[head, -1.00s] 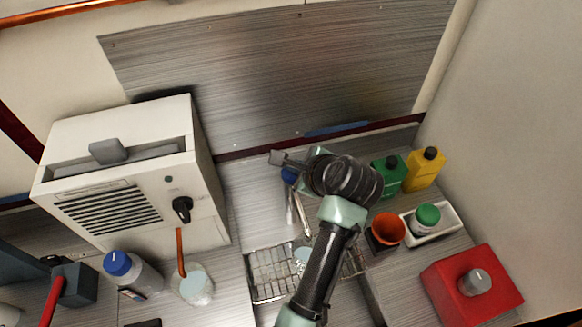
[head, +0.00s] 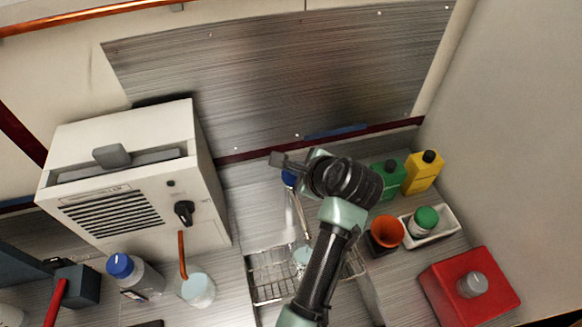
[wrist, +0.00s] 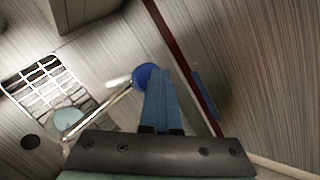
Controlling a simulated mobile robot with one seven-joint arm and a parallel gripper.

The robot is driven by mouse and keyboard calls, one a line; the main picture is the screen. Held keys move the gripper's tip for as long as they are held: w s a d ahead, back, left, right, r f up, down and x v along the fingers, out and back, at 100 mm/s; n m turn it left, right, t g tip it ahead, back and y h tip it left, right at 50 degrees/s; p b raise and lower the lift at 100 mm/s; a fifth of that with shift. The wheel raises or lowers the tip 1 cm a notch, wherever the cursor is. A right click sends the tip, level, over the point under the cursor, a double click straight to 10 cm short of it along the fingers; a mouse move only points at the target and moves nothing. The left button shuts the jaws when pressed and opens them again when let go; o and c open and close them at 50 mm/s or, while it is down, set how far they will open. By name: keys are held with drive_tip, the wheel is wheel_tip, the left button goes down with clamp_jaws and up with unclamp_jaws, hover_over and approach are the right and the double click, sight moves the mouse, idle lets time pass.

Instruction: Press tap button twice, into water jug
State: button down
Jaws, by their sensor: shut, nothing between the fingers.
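The tap's blue button (head: 289,177) tops a slim metal tap behind the sink; it also shows in the wrist view (wrist: 146,76). The spout (head: 300,213) points down towards the front. A pale blue round vessel (head: 302,257), seemingly the water jug, stands on the rack below the spout, partly hidden by my arm; it shows in the wrist view (wrist: 68,120). My gripper (head: 277,158) is shut and empty. Its fingertips (wrist: 156,72) are close to the button and partly overlap it in the wrist view. I cannot tell whether they touch.
A white machine (head: 130,180) stands left, with a pale cup (head: 198,290) under its copper tube. A blue-capped bottle (head: 134,275) is beside it. On the right are green (head: 390,180) and yellow bottles (head: 424,175), an orange cup (head: 386,232) and a red box (head: 468,288).

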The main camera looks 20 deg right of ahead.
sight(295, 177)
drive_tip(key=shift+r+p, duration=0.35)
drive_tip(key=shift+r, duration=0.25)
wheel_tip(295, 177, up, 5)
drive_tip(key=p, duration=0.5)
drive_tip(key=shift+r, duration=0.15)
idle(0.5)
